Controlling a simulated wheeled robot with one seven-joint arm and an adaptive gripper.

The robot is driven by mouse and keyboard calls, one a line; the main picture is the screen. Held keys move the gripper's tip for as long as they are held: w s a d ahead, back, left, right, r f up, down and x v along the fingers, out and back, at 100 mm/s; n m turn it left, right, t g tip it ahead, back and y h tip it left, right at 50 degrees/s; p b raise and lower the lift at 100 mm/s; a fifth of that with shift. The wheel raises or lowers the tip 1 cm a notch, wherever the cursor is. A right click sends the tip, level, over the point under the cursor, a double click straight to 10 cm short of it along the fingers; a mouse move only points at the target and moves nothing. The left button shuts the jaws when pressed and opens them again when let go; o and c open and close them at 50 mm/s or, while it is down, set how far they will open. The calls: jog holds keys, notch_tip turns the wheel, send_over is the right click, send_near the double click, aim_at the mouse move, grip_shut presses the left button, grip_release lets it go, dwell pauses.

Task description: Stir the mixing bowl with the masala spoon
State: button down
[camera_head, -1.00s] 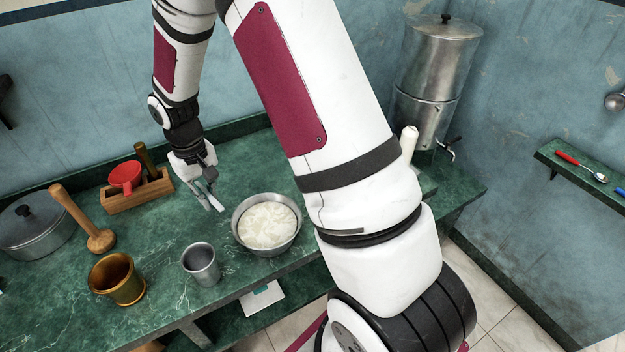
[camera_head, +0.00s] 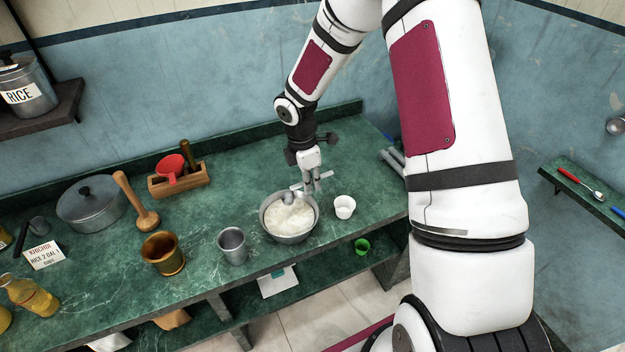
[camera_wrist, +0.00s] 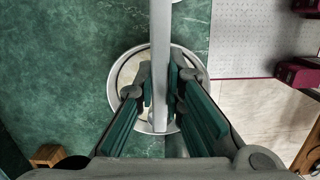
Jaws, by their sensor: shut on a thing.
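The mixing bowl (camera_head: 291,236) is a metal bowl with white, lumpy contents, standing near the counter's front edge. My gripper (camera_head: 314,186) is shut on the grey metal masala spoon (camera_head: 288,197), above the bowl's back right rim. The spoon's head is over the back of the bowl; I cannot tell whether it touches the contents. In the wrist view the spoon's handle (camera_wrist: 160,60) runs between the fingers of my gripper (camera_wrist: 160,95). The mixing bowl's rim (camera_wrist: 120,68) shows below them, its middle mostly hidden by the handle and fingers.
A white cup (camera_head: 344,207) stands right of the bowl and a metal tumbler (camera_head: 233,246) left of it. A brass mortar (camera_head: 163,254), a wooden pestle (camera_head: 137,204) and a wooden box (camera_head: 178,183) are farther left. The green counter (camera_head: 232,200) is clear behind the tumbler.

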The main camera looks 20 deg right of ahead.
jog(key=shift+w+a+f+h+b, duration=0.1)
jog(key=shift+a+f+h+b, duration=0.3)
jog(key=shift+f+h+b, duration=0.3)
jog(key=shift+w+a+f+h+b, duration=0.1)
jog(key=shift+a+f+h+b, duration=0.45)
jog(key=shift+f, duration=0.25)
jog(key=shift+a+b+x, duration=0.25)
jog(key=shift+b+x, duration=0.1)
jog(key=shift+x, duration=0.8)
jog(key=shift+a+b+x, duration=0.25)
jog(key=shift+b+x, duration=0.05)
jog(key=shift+x, duration=0.85)
jog(key=shift+s+f, duration=0.2)
jog(key=shift+f, duration=0.05)
